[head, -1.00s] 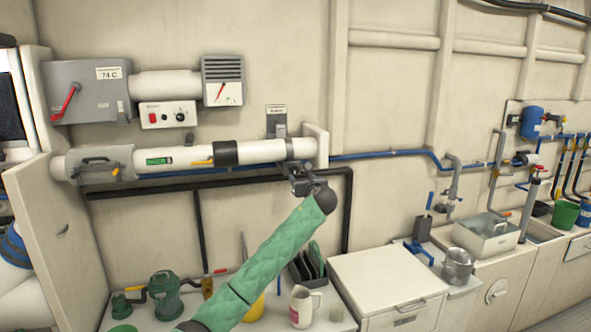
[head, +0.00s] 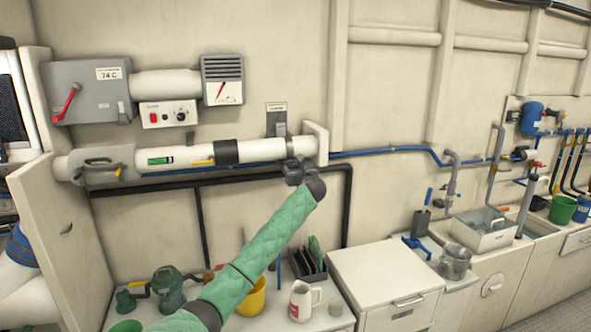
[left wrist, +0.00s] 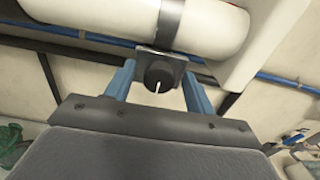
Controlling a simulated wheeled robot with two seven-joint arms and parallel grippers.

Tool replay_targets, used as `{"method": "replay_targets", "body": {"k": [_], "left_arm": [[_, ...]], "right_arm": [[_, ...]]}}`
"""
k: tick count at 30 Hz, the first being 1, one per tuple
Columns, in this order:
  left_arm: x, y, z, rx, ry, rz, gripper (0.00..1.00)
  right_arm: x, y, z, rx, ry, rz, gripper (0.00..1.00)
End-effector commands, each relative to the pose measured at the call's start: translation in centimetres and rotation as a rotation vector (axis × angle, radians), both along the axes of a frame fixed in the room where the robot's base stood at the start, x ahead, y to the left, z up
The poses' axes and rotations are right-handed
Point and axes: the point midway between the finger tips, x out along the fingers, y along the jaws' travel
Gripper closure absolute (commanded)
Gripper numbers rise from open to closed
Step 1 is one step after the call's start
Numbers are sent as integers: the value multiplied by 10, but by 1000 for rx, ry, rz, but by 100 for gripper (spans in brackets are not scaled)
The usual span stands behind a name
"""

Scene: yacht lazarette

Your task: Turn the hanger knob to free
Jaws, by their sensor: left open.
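The hanger knob (left wrist: 159,76) is round and black with a white pointer line, seen in the left wrist view on a dark square plate below a metal strap (left wrist: 168,20). The strap goes around the white pipe (left wrist: 95,12). The pointer line points down and slightly left in that view. My left gripper (left wrist: 158,74) is open, with one blue finger on each side of the knob and visible gaps between. In the head view my left gripper (head: 296,171) is just below the pipe's right end and hides the knob. My right gripper is not in view.
A hanger bracket with a label (head: 277,108) stands on the wall above the pipe. A flange (head: 315,142) is close on the right. A dark rail (head: 230,182) runs below the pipe. A bench below holds a white jug (head: 301,301) and a yellow bucket (head: 252,297).

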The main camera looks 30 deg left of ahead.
Motion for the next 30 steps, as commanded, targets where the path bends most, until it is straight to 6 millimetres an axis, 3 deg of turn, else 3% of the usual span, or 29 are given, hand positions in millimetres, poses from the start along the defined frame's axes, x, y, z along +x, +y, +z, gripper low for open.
{"method": "replay_targets", "body": {"k": [3, 9, 17, 30], "left_arm": [[0, 0, 0, 0, 0, 0, 50], [0, 0, 0, 0, 0, 0, 88], [0, 0, -1, -13, -15, 0, 88], [-1, 0, -3, -156, -184, -1, 88]], "right_arm": [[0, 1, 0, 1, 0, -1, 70], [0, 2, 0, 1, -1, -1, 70], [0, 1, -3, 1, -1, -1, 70], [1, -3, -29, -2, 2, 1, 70]]}}
